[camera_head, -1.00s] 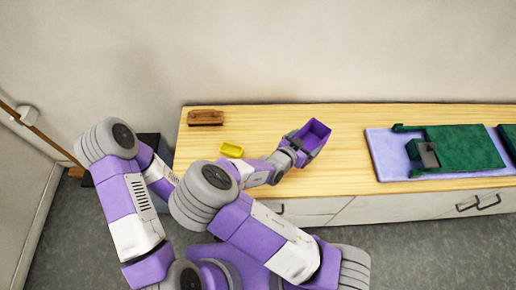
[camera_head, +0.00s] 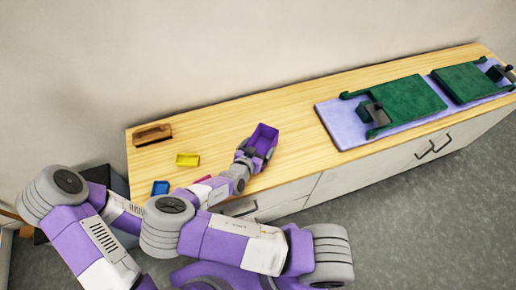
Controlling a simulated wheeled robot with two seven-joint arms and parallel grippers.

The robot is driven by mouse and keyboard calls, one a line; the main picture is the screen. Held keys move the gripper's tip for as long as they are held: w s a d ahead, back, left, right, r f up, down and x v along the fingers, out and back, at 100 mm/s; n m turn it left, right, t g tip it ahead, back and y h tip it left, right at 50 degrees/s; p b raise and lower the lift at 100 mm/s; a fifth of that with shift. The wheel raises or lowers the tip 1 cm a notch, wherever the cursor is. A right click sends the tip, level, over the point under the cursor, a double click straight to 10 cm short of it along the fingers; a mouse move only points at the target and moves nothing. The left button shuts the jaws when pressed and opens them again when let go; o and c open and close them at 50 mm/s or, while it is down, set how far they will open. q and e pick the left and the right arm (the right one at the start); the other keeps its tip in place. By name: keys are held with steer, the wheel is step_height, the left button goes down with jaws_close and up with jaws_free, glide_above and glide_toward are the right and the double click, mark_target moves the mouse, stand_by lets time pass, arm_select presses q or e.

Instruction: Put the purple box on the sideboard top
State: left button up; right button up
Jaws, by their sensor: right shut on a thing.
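The purple box (camera_head: 265,138), an open-topped bin, is held in my right gripper (camera_head: 249,157), which is shut on it. The box is tilted and appears over the middle-left part of the wooden sideboard top (camera_head: 285,108). I cannot tell whether it touches the surface. The gripper hides the box's near lower part. My left arm is at the lower left, but its gripper does not show.
On the sideboard's left stand a brown brush (camera_head: 152,134), a yellow box (camera_head: 187,159), a blue box (camera_head: 160,187) and a partly hidden pink thing (camera_head: 204,179). Green boards (camera_head: 402,104) lie on a lilac mat (camera_head: 345,137) at the right. Wood around the purple box is clear.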

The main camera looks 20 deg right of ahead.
steer(key=shift+r, duration=0.1)
steer(key=o, duration=0.7)
steer(key=p+v, duration=0.3)
steer(key=v, duration=0.9)
